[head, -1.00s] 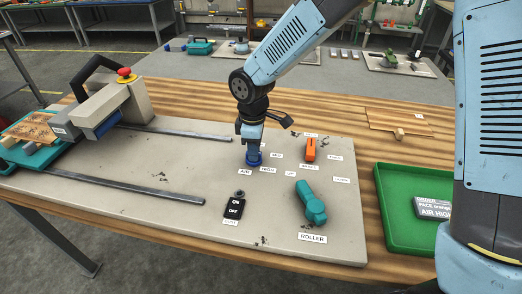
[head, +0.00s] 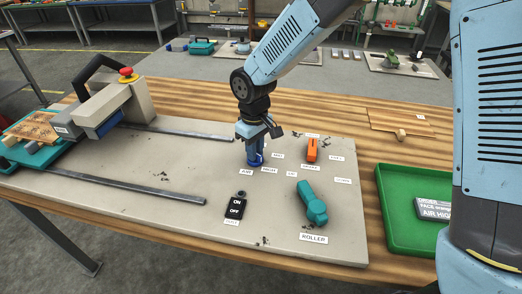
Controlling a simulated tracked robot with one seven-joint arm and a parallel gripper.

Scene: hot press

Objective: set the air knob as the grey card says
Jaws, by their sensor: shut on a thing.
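The blue air knob (head: 255,161) stands on the grey plate by the labels AIR (head: 246,172), HIGH (head: 269,170) and MED (head: 277,156). My gripper (head: 254,151) points down and is shut on the knob. The fingers cover much of it, so I cannot tell exactly where it points. The grey card (head: 433,208) lies in the green tray (head: 397,238) at the right. Its legible words include ORDER, FACE and "AIR HIGH". My own arm hides its right end.
Right of my gripper are an orange knob (head: 312,150) and a teal lever (head: 312,204) above the ROLLER label. A black ON/OFF switch (head: 236,208) is in front. The press head (head: 112,103) with a red button and two rails (head: 137,187) occupy the left.

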